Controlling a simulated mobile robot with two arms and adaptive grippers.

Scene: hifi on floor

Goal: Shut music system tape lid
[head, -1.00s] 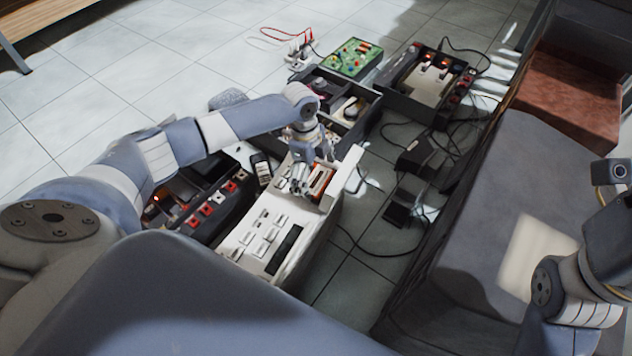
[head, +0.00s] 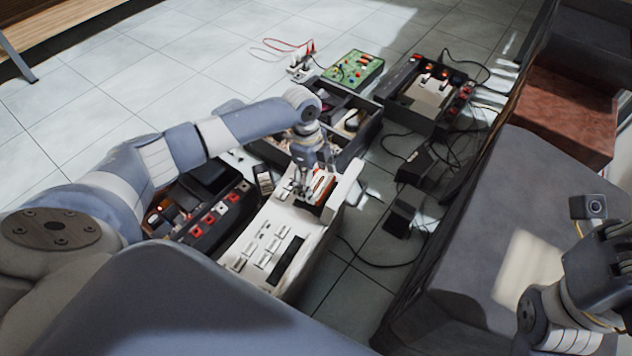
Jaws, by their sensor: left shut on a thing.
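The music system (head: 254,259) is a long cream-white box on the floor, with rows of pale buttons and a dark strip on top. Its tape bay (head: 321,187), with orange-red and dark parts inside, lies at the far end beside a raised white panel (head: 346,184). My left gripper (head: 302,190) points down at the left side of the bay and is shut on a part there, which looks like the tape lid. The fingers hide most of that part, so the lid's angle is unclear. My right gripper (head: 612,243) is at the right edge, far from the music system; its fingertips are not clear.
A dark device with red and white buttons (head: 208,222) is close on the left. Behind are an open dark box (head: 352,143), a green circuit board (head: 354,71) and another dark device (head: 428,94). Black adapters (head: 400,219) and cables lie right, before a grey sofa (head: 480,230).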

